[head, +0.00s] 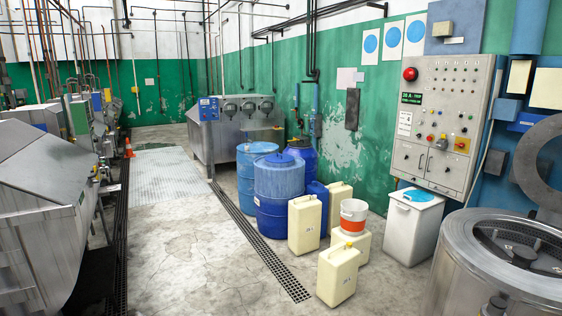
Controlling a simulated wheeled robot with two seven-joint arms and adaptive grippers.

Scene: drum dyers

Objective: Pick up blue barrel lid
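Several blue barrels stand in a group near the green wall in the middle of the head view. The front blue barrel (279,208) has a lighter blue top that looks like a lid (279,161). Another blue barrel (247,180) stands behind it to the left, with a pale blue top (258,147). A darker blue barrel (308,165) stands behind to the right, partly hidden, with a small cap on top. Neither of my grippers shows in the head view.
Cream jerrycans (304,224) and (337,274), a white-and-orange bucket (353,214) and a white bin (408,232) stand right of the barrels. A steel drum (450,270) fills the lower right. Machines line the left. The concrete floor (185,250) between is clear, crossed by a drain grate (255,245).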

